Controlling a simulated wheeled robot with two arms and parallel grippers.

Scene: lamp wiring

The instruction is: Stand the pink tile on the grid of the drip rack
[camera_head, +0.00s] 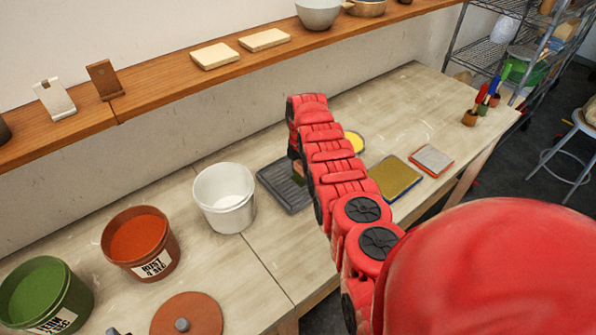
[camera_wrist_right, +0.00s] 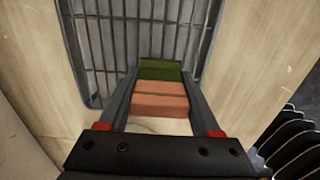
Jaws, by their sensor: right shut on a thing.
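The drip rack (camera_head: 275,178) is a dark grey tray with a barred grid, flat on the table behind my right arm. In the right wrist view its grid (camera_wrist_right: 92,50) fills the top middle. My right gripper (camera_wrist_right: 160,82) is shut on the pink tile (camera_wrist_right: 160,104), whose far end is green. The tile points toward the rack; I cannot tell whether it touches the grid. In the head view my right arm hides most of the tile and part of the rack.
A white bucket (camera_head: 226,205) stands just left of the rack. An orange-brown bucket (camera_head: 140,250) and a green bucket (camera_head: 45,300) stand further left, with a brown lid (camera_head: 185,312) in front. Yellow (camera_head: 394,178) and grey (camera_head: 432,160) flat pieces lie right of my arm.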

